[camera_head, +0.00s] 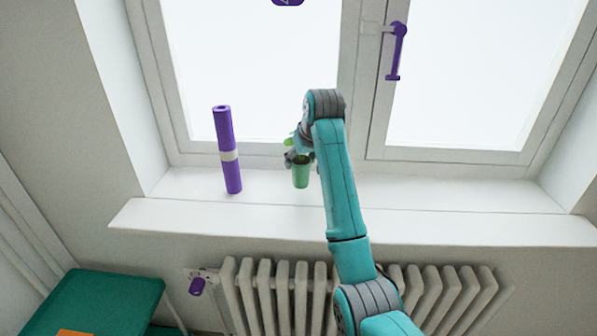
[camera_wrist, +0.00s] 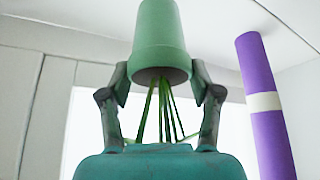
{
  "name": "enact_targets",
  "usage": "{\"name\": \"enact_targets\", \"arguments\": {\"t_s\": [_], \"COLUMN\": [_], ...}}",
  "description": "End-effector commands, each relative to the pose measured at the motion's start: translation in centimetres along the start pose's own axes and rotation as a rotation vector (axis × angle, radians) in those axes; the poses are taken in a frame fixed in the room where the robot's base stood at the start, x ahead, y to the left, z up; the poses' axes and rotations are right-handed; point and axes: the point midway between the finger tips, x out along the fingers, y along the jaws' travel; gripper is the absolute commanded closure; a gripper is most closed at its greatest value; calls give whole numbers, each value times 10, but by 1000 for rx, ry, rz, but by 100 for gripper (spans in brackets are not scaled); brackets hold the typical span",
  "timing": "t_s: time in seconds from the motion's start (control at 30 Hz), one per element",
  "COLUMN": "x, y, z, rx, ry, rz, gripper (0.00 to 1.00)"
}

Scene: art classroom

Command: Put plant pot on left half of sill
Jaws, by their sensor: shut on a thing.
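The green plant pot (camera_head: 301,174) is at the left half of the white window sill (camera_head: 450,226), right of a purple roll. In the wrist view the pot (camera_wrist: 160,40) appears upside down, with thin green stems coming from its rim. My gripper (camera_head: 300,158) is shut on the pot; in the wrist view its two fingers (camera_wrist: 161,84) press on the pot's sides near the rim. In the head view my arm hides part of the plant. I cannot tell whether the pot's base touches the sill.
The purple roll (camera_head: 227,150) with a pale band stands upright on the sill, left of the pot; it also shows in the wrist view (camera_wrist: 266,110). The sill's right part is clear. A radiator (camera_head: 285,290) is below, and a teal-green surface (camera_head: 100,300) is at lower left.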

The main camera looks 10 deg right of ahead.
Motion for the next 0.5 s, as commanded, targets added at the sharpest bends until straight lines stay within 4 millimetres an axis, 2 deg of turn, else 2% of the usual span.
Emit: {"name": "enact_targets", "arguments": {"t_s": [0.3,0.5], "x": [30,33], "y": [0,0], "z": [18,19], "rx": [0,0], "ry": [0,3], "rz": [0,1], "gripper": [86,86]}}
